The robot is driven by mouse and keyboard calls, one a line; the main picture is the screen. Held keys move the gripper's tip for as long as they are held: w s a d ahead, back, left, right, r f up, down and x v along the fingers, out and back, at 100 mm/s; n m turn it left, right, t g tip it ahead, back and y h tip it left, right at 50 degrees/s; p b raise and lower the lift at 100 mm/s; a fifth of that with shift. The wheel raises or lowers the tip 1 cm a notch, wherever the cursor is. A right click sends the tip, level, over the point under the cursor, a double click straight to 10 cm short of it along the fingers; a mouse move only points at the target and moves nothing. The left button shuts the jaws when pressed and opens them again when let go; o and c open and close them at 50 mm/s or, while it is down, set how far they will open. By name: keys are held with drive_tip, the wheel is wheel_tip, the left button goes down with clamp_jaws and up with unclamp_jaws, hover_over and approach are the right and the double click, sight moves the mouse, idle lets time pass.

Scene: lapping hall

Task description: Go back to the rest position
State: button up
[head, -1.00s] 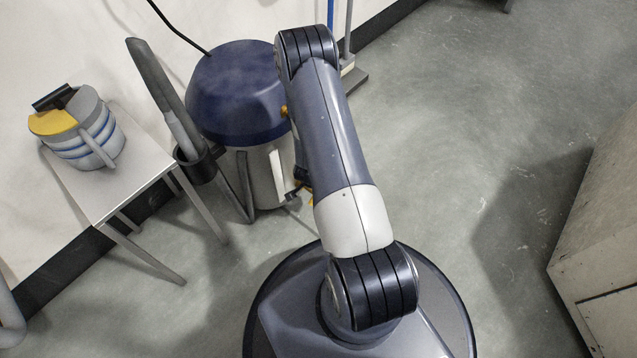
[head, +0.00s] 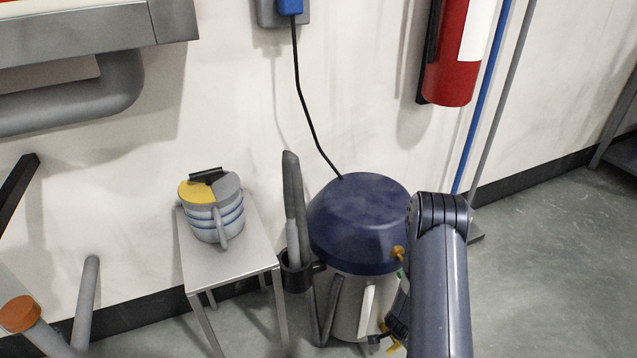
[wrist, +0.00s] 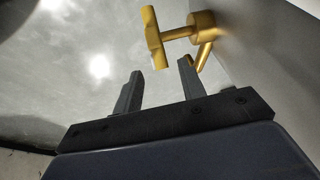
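My gripper (wrist: 161,72) shows in the wrist view with its two dark fingers apart and nothing held between them. A yellow tap with a T-shaped handle (wrist: 152,40) is just beyond the fingertips, beside a pale grey wall; I cannot tell the exact gap. In the head view my arm (head: 440,285) reaches down at the lower right, in front of a drum-shaped machine with a dark blue lid (head: 358,215). My gripper is mostly hidden behind the arm there, low beside the machine's pale body (head: 350,305).
A small metal table (head: 235,263) left of the machine holds a striped grey container (head: 216,220) with a yellow and grey lid. A grey hose wand (head: 292,205) stands in a holder between them. A red extinguisher (head: 452,60) hangs on the wall.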

drive_tip(key=b+x, duration=0.2)
drive_tip(key=x, duration=0.4)
drive_tip(key=shift+s, duration=0.1)
drive_tip(key=shift+d+f, duration=0.1)
drive_tip(key=shift+f, duration=0.05)
drive_tip(key=shift+y, duration=0.5)
